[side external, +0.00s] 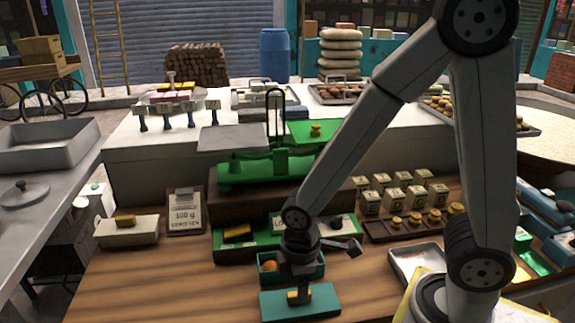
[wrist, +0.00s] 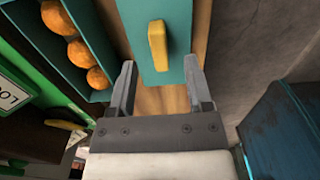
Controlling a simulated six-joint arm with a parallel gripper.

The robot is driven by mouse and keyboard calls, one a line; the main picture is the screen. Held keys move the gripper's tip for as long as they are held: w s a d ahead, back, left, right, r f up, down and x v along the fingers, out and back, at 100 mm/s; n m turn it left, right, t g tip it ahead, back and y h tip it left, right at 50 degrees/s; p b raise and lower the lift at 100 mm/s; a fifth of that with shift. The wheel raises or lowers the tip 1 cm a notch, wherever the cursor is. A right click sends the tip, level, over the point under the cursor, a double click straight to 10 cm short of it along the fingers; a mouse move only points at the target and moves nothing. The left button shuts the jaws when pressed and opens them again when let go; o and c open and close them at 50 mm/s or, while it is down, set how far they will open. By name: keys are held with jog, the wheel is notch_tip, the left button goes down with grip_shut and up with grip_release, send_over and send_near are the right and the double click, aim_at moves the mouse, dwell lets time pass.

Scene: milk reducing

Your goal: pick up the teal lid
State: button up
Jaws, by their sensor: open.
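The teal lid (side external: 322,301) is a flat rectangular board with a yellow handle (side external: 293,297), lying on the wooden table at the front. In the wrist view the lid (wrist: 178,70) runs up from between the fingers, and its upright yellow bar handle (wrist: 157,45) is just beyond the fingertips. My gripper (side external: 299,283) points down over the lid. In the wrist view my gripper (wrist: 160,65) is open and empty, with one finger on each side of the lid's near end. I cannot tell whether the fingers touch the lid.
A teal box (side external: 317,267) with orange balls (wrist: 85,50) stands right behind the lid. Green trays with blocks (side external: 237,231) and a green balance scale (side external: 250,175) are further back. A metal tray (side external: 418,262) is to the right. The table at front left is clear.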

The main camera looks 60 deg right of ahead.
jog(key=shift+f, duration=1.4)
grip_shut()
